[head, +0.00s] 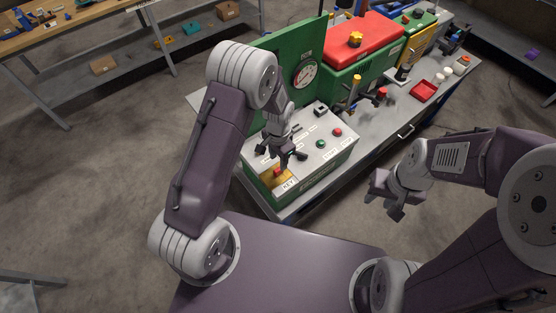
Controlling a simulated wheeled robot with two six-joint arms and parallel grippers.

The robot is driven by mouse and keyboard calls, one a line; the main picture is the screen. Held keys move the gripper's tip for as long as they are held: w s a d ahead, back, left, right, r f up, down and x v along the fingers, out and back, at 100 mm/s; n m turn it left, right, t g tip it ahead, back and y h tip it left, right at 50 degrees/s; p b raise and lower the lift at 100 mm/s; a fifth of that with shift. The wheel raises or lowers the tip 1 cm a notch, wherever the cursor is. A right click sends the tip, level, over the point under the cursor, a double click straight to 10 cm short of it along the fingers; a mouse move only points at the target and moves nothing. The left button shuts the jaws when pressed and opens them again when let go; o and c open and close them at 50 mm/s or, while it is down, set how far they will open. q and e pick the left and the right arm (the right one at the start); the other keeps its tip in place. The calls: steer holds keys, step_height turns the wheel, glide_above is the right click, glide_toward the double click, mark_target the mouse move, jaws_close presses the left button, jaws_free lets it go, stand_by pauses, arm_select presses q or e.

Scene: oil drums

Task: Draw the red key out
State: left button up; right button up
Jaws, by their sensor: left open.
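The red key (277,171) sits upright in the yellow plate marked KEY (277,179), at the near left corner of the control box (315,160). My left gripper (287,162) is open and points down over the box, just above and beside the key. In this view the fingers come close to the key, and I cannot tell whether they touch it. My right gripper (384,198) hangs in front of the bench, away from the box and apparently empty; its jaw gap is not clear.
A green panel with a gauge (305,74) stands behind the box. Green and red buttons (337,132) are on its top. A red-lidded green case (365,45), a red tray (424,91) and a valve with a red knob (382,92) stand further along the bench.

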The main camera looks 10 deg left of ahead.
mark_target(278, 169)
arm_select(q)
step_height(278, 169, down, 7)
steer(key=shift+w+d+f+p, duration=0.1)
steer(key=shift+d+f+p, duration=0.1)
steer(key=shift+p, duration=0.7)
steer(key=shift+a, duration=0.2)
jaws_close()
